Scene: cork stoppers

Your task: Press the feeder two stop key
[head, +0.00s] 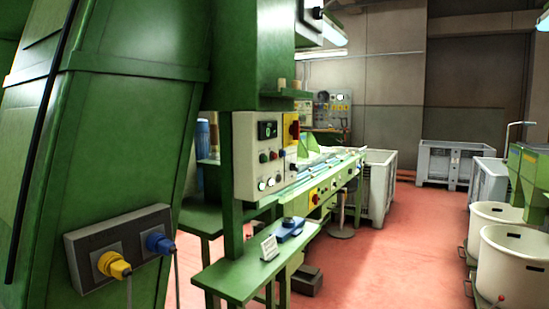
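A pale control panel (266,155) is mounted on a green machine near the middle of the head view. It carries a small dark display (267,130), several round buttons along its lower part, and a red rotary switch on a yellow plate (292,128). A second control strip with small buttons (322,195) runs along the green bench behind it. The labels are too small to read, so I cannot tell which key is feeder two stop. Neither of my grippers shows in the head view.
A large green housing (110,120) with a grey socket box (120,255) fills the left. A green shelf (235,280) bears a small white card (269,248) and a blue device (291,228). White bins (510,265) stand at right. Reddish floor (385,250) is open between.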

